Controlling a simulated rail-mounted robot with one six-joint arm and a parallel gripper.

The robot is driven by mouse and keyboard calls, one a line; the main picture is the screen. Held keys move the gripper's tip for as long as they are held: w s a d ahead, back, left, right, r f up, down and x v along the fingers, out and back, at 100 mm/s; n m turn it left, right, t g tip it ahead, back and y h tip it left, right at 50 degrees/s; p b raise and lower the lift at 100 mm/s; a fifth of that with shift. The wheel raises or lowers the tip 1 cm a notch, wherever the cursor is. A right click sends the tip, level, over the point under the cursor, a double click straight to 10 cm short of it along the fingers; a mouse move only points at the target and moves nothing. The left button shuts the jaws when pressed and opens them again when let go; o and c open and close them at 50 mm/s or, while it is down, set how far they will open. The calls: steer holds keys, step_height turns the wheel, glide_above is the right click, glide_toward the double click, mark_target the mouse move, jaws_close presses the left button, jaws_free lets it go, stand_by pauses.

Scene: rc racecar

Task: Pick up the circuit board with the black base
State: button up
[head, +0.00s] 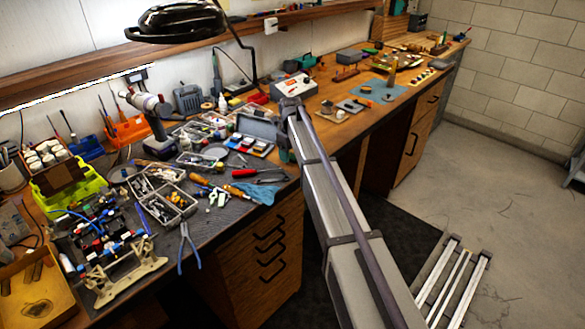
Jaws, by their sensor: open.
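I cannot make out the circuit board with the black base for certain. A flat grey piece (350,106) lies on the far part of the bench beside a blue mat, but it is too small to identify. A cluster of RC car parts with dark pieces and wires (100,235) lies at the near left of the bench. My arm reaches from the bottom right up to the bench's middle. My gripper does not show clearly; the far end of the arm hides what is behind it.
The wooden bench is crowded. Clear parts trays (168,198), a drill (152,118), pliers (188,247), a red-handled tool (246,173) and a grey power box (295,85) stand or lie on it. A black lamp (178,22) hangs above. The floor at right is mostly clear.

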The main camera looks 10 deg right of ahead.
steer(key=shift+f, duration=0.2)
steer(key=shift+c, duration=0.2)
steer(key=c, duration=1)
steer(key=shift+o, duration=0.2)
steer(key=shift+p, duration=0.3)
